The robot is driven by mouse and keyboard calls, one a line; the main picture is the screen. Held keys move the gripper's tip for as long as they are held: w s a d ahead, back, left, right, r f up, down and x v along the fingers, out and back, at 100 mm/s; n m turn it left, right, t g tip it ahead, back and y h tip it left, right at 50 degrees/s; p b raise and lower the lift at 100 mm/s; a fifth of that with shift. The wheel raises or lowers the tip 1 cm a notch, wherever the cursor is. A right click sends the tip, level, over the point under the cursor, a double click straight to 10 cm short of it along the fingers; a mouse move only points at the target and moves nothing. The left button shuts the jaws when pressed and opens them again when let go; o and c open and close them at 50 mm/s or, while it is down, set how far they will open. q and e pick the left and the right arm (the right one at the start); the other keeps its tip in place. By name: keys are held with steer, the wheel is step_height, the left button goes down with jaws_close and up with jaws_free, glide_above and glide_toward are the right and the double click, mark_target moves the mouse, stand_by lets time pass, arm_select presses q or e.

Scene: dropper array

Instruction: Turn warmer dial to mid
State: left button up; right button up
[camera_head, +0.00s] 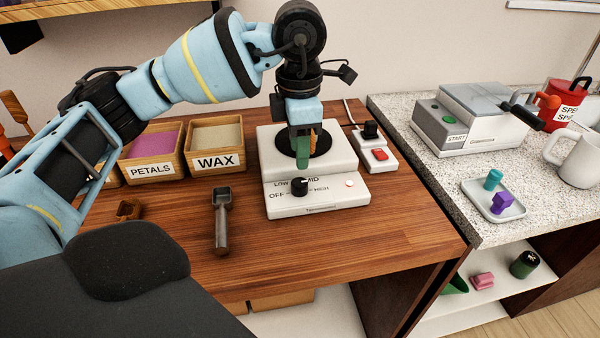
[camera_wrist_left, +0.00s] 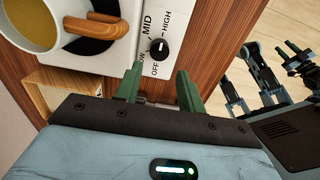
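The white warmer (camera_head: 338,190) stands on the wooden table, its black dial (camera_head: 299,186) on the front between OFF, LOW, MID and HIGH marks. In the left wrist view the dial (camera_wrist_left: 159,49) lies just beyond the fingertips; I cannot clearly read its setting. My left gripper (camera_head: 303,158) points down over the warmer, above and behind the dial. Its green fingers stand apart in the left wrist view (camera_wrist_left: 158,78), empty and not touching the dial. A cup with yellowish contents and a wooden handle (camera_wrist_left: 90,26) is beside the dial marks there; the arm mostly hides it in the head view.
Left of the warmer are a WAX box (camera_head: 216,162), a PETALS box (camera_head: 152,170) and a metal scoop (camera_head: 222,225). Right of it is a power strip with a red switch (camera_head: 380,154). The table in front of the warmer is clear.

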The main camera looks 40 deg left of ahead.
mark_target(299, 182)
arm_select(q)
step_height(299, 182, down, 8)
steer(key=shift+r, duration=0.2)
stand_by(0.3)
steer(key=c, duration=0.7)
